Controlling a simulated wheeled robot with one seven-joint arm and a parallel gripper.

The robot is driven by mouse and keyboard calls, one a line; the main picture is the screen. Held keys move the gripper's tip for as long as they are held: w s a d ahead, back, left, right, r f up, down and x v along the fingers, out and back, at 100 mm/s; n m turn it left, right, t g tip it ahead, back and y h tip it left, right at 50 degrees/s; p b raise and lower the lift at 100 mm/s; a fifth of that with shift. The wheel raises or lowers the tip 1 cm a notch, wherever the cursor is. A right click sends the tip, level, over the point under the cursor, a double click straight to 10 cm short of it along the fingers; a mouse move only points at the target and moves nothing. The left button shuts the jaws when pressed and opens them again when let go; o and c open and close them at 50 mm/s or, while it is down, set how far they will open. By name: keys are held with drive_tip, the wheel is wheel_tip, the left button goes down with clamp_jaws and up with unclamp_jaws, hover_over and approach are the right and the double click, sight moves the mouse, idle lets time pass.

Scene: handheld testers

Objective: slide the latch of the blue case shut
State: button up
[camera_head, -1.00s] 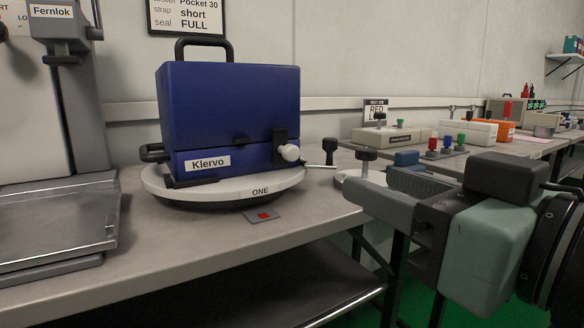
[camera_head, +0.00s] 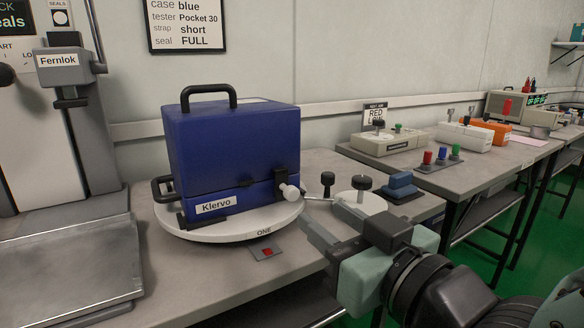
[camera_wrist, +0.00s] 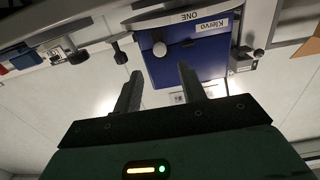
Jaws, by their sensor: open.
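The blue case (camera_head: 232,145), labelled Klervo, stands upright on a round white turntable (camera_head: 205,235) marked ONE. Its lid is down and its handle is up. The latch (camera_head: 280,180) is a black piece with a pale knob (camera_head: 289,191) at the case's right front corner. My gripper (camera_head: 325,228) is open and empty, in front of the table's edge, right of and below the knob, apart from it. In the wrist view the picture is upside down; the case (camera_wrist: 195,62) and knob (camera_wrist: 159,49) lie beyond the fingertips (camera_wrist: 160,80). How far the latch is slid is unclear.
A black-knobbed lever (camera_head: 327,180) sticks up just right of the latch. A metal tray (camera_head: 70,270) and the Fernlok press (camera_head: 70,70) are at left. A small red-marked plate (camera_head: 266,252) lies in front.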

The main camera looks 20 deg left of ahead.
sight(294, 195)
drive_tip(key=x, duration=0.8)
drive_tip(key=shift+w+a+f, duration=0.1)
drive_tip(key=shift+w+a, duration=0.45)
drive_tip(key=shift+a, duration=0.1)
drive_tip(key=shift+c, duration=0.3)
